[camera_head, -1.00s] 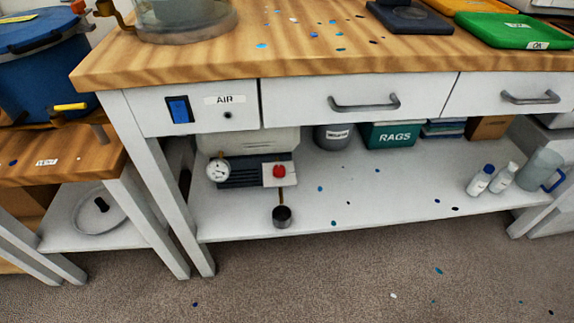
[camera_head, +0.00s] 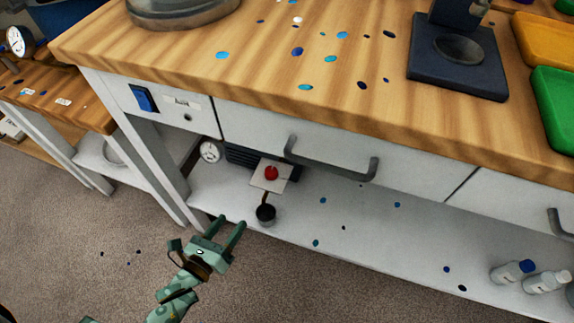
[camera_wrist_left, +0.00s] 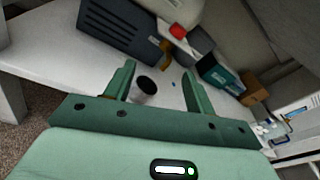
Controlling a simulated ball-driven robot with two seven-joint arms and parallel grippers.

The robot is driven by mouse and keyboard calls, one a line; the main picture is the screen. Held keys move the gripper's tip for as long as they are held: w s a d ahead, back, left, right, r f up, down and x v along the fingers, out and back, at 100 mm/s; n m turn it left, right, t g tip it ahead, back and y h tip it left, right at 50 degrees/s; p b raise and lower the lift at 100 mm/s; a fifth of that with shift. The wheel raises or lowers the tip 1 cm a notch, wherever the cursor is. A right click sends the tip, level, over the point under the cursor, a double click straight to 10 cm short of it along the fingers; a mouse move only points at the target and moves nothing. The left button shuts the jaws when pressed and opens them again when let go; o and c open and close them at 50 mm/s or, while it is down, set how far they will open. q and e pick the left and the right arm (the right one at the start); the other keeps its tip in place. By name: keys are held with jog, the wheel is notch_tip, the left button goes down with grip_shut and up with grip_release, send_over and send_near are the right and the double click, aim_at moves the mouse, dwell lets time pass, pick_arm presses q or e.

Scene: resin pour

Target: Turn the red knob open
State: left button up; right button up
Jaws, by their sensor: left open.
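The red knob (camera_head: 271,173) sits on a pale plate (camera_head: 257,184) at the front of a dark-ribbed unit (camera_head: 240,158) on the white lower shelf. It also shows in the left wrist view (camera_wrist_left: 178,31), near the top. A round gauge (camera_head: 210,151) is at the unit's left. My left gripper (camera_head: 231,221) is open and empty, in front of the shelf, lower left of the knob and apart from it. In the left wrist view the knob lies beyond the fingertips, up and slightly right. My right gripper is not in view.
A small dark cup (camera_head: 266,214) stands in front of the unit; in the wrist view it shows between my fingers (camera_wrist_left: 145,86). The drawer handle (camera_head: 332,166) and wooden tabletop (camera_head: 350,100) overhang the shelf. Blue flecks are scattered about.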

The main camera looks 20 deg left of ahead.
pick_arm(q)
jog(key=d+r+m+t+h, duration=0.1)
jog(key=r+m, duration=0.1)
jog(key=m, duration=0.1)
jog(key=m+b, duration=0.2)
jog(key=b, duration=0.1)
send_near(267, 176)
jog(key=a+x, duration=0.1)
jog(key=x, duration=0.2)
jog(key=shift+n, duration=0.3)
jog(key=x, duration=0.3)
jog(key=d+b+x, duration=0.1)
jog(key=x, duration=0.2)
jog(key=shift+w+f, duration=0.1)
jog(key=shift+f, duration=0.05)
jog(key=shift+w+d, duration=0.15)
jog(key=shift+w, duration=0.2)
jog(key=shift+h, duration=0.3)
jog(key=c, duration=1)
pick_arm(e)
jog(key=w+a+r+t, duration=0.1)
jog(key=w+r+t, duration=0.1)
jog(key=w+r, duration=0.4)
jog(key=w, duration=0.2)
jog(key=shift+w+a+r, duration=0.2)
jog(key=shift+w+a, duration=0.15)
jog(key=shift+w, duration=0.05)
